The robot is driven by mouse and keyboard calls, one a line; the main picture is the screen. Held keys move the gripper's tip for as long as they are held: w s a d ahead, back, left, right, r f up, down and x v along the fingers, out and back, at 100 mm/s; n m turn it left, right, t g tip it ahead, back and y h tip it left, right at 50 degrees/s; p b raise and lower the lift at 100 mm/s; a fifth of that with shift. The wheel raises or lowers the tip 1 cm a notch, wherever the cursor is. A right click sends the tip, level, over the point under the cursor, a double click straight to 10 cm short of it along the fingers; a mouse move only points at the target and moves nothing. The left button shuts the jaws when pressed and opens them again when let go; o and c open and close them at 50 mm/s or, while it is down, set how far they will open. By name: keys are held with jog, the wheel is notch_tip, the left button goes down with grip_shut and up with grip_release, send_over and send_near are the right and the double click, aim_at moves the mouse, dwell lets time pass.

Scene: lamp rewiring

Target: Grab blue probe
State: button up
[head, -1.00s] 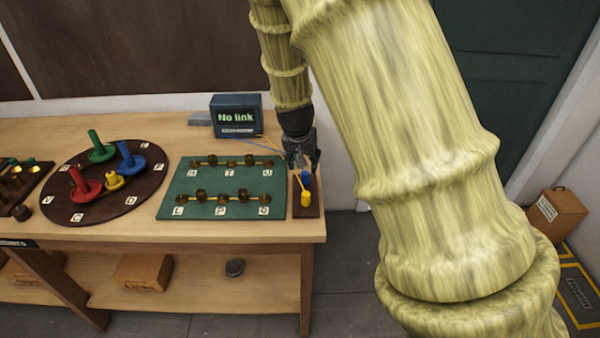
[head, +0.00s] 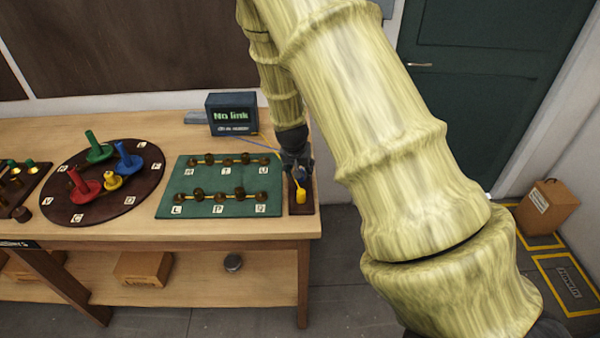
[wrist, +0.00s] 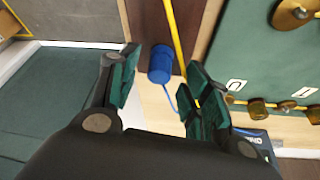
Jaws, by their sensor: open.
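The blue probe (wrist: 160,64) stands on a dark brown holder strip (wrist: 147,25) at the right end of the workbench. In the wrist view it shows between the two green-padded fingers of my gripper (wrist: 160,85), a little beyond their tips, with a blue wire running from it. My gripper is open and empty. In the head view my gripper (head: 297,170) is over the holder and largely hides the blue probe. The yellow probe (head: 300,196) stands on the holder just in front of it, with a yellow wire.
A green board (head: 178,205) with brass posts lies left of the holder. A small box (head: 232,114) reading "No link" stands behind. A round dark board (head: 138,203) with coloured pegs is further left. The bench's right edge is close to the holder.

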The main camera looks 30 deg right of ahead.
jog(key=shift+p+x, duration=0.35)
jog(key=shift+x, duration=0.95)
jog(key=c, duration=1)
